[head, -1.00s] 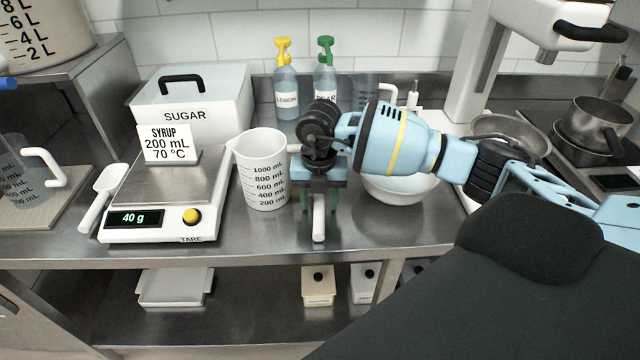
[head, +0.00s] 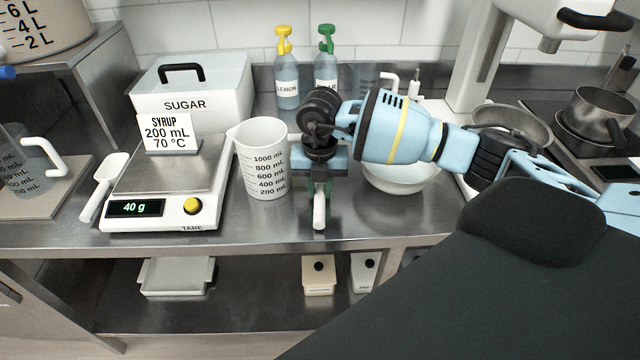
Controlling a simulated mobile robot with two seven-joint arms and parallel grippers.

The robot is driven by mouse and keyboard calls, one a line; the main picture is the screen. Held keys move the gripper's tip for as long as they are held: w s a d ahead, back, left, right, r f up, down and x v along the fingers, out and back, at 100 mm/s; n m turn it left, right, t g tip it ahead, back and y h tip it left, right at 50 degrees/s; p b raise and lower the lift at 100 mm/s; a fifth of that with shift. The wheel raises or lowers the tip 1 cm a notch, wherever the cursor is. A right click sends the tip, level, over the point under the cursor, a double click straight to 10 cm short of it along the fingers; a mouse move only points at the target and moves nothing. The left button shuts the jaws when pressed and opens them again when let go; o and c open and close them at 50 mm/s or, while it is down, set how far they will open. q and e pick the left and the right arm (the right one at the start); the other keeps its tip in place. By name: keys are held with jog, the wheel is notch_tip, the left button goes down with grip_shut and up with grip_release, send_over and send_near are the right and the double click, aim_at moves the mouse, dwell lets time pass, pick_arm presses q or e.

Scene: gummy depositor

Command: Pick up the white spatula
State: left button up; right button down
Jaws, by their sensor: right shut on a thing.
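The white spatula (head: 319,212) shows only as a white handle end below my right gripper, over the steel counter near its front edge. My right gripper (head: 319,190) points down and is shut on the spatula's handle. The rest of the spatula is hidden behind the gripper and its wrist. My left gripper is not in view.
A white measuring jug (head: 262,160) stands just left of my right gripper. A white bowl (head: 402,178) sits to its right, partly behind my arm. The scale (head: 160,205), a white scoop (head: 103,185) and the sugar box (head: 190,90) are further left. Two bottles stand behind.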

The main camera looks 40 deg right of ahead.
notch_tip(320, 180, up, 18)
jog(key=shift+f, duration=0.15)
dwell(0.5)
